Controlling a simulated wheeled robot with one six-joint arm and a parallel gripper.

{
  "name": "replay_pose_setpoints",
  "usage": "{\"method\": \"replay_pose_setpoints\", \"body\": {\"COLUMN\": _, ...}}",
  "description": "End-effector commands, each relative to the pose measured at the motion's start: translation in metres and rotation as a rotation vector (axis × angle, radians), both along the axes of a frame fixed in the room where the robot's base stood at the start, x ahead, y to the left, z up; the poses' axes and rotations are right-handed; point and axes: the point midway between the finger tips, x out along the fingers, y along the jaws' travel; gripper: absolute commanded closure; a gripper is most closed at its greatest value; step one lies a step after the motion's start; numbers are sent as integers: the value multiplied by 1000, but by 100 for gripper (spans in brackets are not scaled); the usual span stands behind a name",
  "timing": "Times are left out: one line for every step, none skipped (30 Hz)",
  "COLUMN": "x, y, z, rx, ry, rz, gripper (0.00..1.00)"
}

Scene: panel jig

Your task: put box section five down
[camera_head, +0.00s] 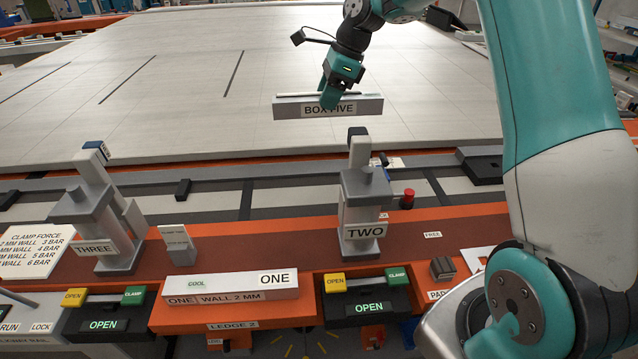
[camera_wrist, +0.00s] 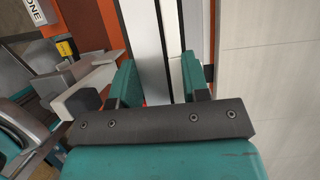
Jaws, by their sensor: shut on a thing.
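Box section five (camera_head: 366,105) is a long grey bar labelled BOX FIVE. My gripper (camera_head: 331,92) is shut on it near its middle and holds it level, above and beyond the clamp labelled TWO. In the wrist view the bar (camera_wrist: 145,30) runs up from between the two teal fingers of my gripper (camera_wrist: 163,75). The bar's underside is hidden. Clamp TWO (camera_head: 365,190) and clamp THREE (camera_head: 97,215) stand on the orange and brown ledge (camera_head: 250,245). Box section one (camera_head: 225,284), labelled ONE and WALL 2 MM, lies at the front on LEDGE 2.
A wide pale panel (camera_head: 200,75) fills the back, with free room on it. Two OPEN displays, left (camera_head: 104,325) and right (camera_head: 369,308), sit by yellow and green buttons. A CLAMP FORCE sign (camera_head: 35,250) lies at left. A spot marked FREE (camera_head: 432,235) is right of clamp TWO.

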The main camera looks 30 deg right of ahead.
Motion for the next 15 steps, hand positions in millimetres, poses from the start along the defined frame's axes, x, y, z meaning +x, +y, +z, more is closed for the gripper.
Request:
{"method": "replay_pose_setpoints", "body": {"x": 0, "y": -2, "z": -6, "rx": 0, "ry": -1, "rz": -3, "gripper": 90}}
{"method": "replay_pose_setpoints", "body": {"x": 0, "y": -2, "z": -8, "rx": 1, "ry": -1, "rz": -4, "gripper": 90}}
{"method": "replay_pose_setpoints", "body": {"x": -1, "y": -3, "z": -13, "rx": 1, "ry": 1, "rz": -5, "gripper": 90}}
{"method": "replay_pose_setpoints", "body": {"x": -1, "y": -3, "z": -18, "rx": 2, "ry": 1, "rz": -5, "gripper": 90}}
{"method": "replay_pose_setpoints", "body": {"x": -1, "y": -3, "z": -24, "rx": 2, "ry": 3, "rz": -5, "gripper": 90}}
{"method": "replay_pose_setpoints", "body": {"x": -1, "y": -4, "z": -34, "rx": 2, "ry": 4, "rz": -7, "gripper": 90}}
{"method": "replay_pose_setpoints", "body": {"x": -2, "y": -4, "z": -42, "rx": 2, "ry": 5, "rz": -5, "gripper": 90}}
{"method": "replay_pose_setpoints", "body": {"x": -2, "y": -4, "z": -50, "rx": 2, "ry": 5, "rz": -6, "gripper": 90}}
{"method": "replay_pose_setpoints", "body": {"x": -2, "y": -3, "z": -62, "rx": 2, "ry": 5, "rz": -5, "gripper": 90}}
{"method": "replay_pose_setpoints", "body": {"x": -2, "y": -3, "z": -70, "rx": 2, "ry": 5, "rz": -5, "gripper": 90}}
{"method": "replay_pose_setpoints", "body": {"x": -2, "y": -3, "z": -78, "rx": 2, "ry": 5, "rz": -5, "gripper": 90}}
{"method": "replay_pose_setpoints", "body": {"x": -2, "y": -3, "z": -90, "rx": 2, "ry": 6, "rz": -4, "gripper": 90}}
{"method": "replay_pose_setpoints", "body": {"x": -1, "y": -3, "z": -98, "rx": 2, "ry": 4, "rz": -3, "gripper": 90}}
{"method": "replay_pose_setpoints", "body": {"x": -2, "y": -2, "z": -106, "rx": 1, "ry": 6, "rz": -3, "gripper": 90}}
{"method": "replay_pose_setpoints", "body": {"x": -2, "y": -2, "z": -117, "rx": 2, "ry": 4, "rz": -3, "gripper": 90}}
